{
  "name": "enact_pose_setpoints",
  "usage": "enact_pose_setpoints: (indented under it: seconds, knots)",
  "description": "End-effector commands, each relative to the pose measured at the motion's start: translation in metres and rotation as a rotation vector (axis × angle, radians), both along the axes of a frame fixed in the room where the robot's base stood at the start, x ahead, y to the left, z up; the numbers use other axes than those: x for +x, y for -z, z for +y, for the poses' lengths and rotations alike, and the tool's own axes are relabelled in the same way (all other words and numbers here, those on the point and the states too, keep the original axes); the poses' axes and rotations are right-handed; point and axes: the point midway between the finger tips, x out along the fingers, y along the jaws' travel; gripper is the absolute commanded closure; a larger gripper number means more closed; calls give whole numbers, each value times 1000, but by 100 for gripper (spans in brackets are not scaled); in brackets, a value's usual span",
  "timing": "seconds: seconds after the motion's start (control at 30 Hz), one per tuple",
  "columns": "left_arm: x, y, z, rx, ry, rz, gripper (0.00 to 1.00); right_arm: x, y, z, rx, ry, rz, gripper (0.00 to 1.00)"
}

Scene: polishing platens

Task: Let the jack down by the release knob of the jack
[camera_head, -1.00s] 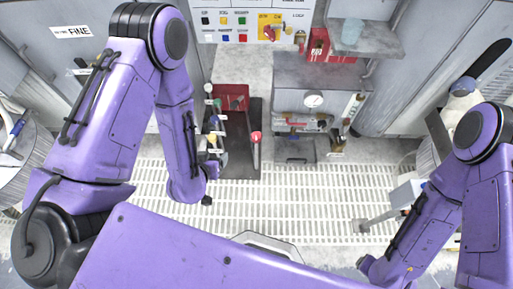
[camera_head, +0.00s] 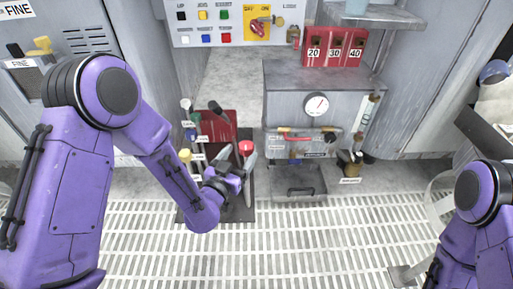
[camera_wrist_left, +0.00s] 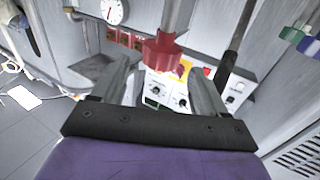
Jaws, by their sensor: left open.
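The red release knob (camera_head: 246,147) stands on a grey stem at the jack. The jack's red body (camera_head: 218,125) is on a dark base behind the grating, beside a row of labelled levers. My left gripper (camera_head: 237,158) is open at the knob, its fingertips pointing at it. In the left wrist view the lobed red knob (camera_wrist_left: 163,52) shows between the tips of the two open fingers (camera_wrist_left: 160,70), with no clear contact. Only part of my right arm shows at the lower right; its gripper is out of view.
A switch panel (camera_head: 235,25) with coloured buttons is on the wall above. A grey cabinet with a gauge (camera_head: 316,105) stands right of the jack. A red rack marked 20, 30, 40 (camera_head: 335,47) sits on top. The floor grating (camera_head: 300,240) in front is clear.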

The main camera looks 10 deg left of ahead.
Motion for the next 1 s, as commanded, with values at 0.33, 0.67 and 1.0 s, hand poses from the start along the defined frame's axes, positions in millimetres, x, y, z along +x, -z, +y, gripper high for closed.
enact_pose_setpoints:
  seconds: [0.33, 0.67, 1.0]
  knots:
    - [61, 2, -10, -2, -2, 2, 27, -21, 6, -5, 47, -105, 152, 33]
    - [66, 1, -11, 0, -1, 3, 33, -23, 4, -5, 52, -115, 168, 33]
    - [65, 1, -9, 0, -8, 4, 78, -23, 4, -5, 51, -112, 165, 33]
